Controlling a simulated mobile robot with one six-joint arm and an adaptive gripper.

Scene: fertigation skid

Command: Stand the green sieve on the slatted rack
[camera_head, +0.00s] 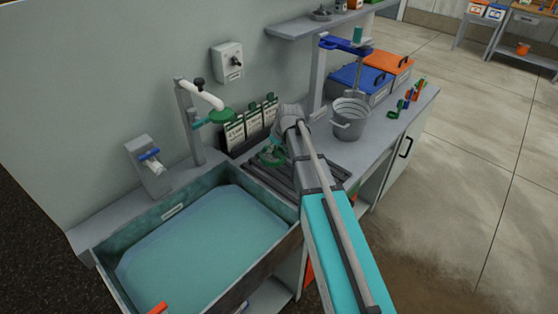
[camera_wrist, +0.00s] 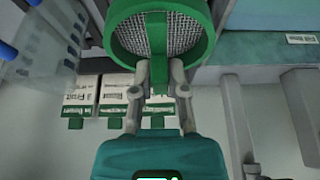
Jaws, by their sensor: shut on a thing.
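The green sieve (camera_wrist: 202,38), a round green frame with grey wire mesh and a green bar across it, fills the top of the wrist view. My gripper (camera_wrist: 160,80) is shut on the bar or handle at its near edge. In the head view a small green part of the sieve (camera_head: 271,155) shows beside my wrist, above or at the dark slatted rack (camera_head: 257,182). My arm hides much of the rack. I cannot tell whether the sieve touches the rack.
The water-filled basin (camera_head: 205,245) lies left of the rack. Labelled packets (camera_head: 235,135) stand behind it against the wall. A metal bucket (camera_head: 350,118) stands to the right, with blue (camera_head: 357,84) and orange-lidded boxes (camera_head: 390,65) behind. A white-spouted pipe (camera_head: 202,95) rises behind the basin.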

